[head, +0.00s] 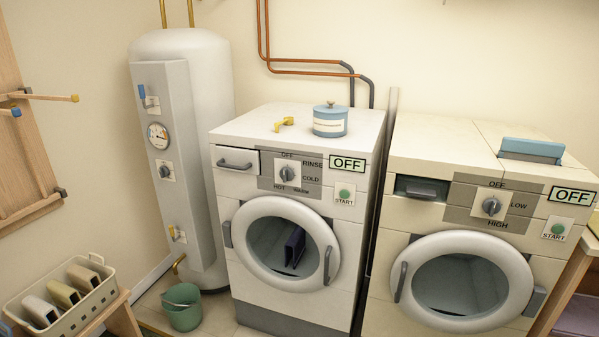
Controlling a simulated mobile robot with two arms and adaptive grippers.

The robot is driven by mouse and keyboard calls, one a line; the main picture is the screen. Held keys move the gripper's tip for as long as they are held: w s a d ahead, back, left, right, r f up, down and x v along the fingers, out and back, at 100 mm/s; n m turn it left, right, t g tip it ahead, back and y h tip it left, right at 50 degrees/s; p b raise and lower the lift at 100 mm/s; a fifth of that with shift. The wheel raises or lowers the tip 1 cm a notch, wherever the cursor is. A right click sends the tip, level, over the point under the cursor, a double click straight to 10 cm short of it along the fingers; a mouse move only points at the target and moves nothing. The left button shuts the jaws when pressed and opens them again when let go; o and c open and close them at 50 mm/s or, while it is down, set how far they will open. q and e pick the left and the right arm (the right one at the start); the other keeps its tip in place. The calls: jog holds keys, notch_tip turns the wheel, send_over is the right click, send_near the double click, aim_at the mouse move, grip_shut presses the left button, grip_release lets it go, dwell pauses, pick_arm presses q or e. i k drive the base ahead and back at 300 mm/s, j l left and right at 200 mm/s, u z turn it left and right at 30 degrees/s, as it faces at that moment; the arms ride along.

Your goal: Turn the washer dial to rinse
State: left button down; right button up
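The washer (240,290) is the white front-loader in the middle of the head view. Its round grey dial (287,175) sits on a grey panel (265,172) marked OFF, RINSE, COLD, HOT and WARM. The dial's ridge looks about upright, near OFF, but its exact setting is hard to tell. The washer display (347,163) reads OFF. A green START button (344,194) is below it. The round door (253,210) looks closed, with a dark item (295,246) seen inside. Neither of my grippers is in view.
A dryer (405,225) with its own dial (491,206) stands to the right. A blue-lidded canister (330,121) and a yellow piece (284,124) rest on the washer. Left are a white tank (211,120), a green bucket (182,310) and a basket (85,308).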

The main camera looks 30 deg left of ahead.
aim_at(286, 174)
jog(key=u, duration=1.05)
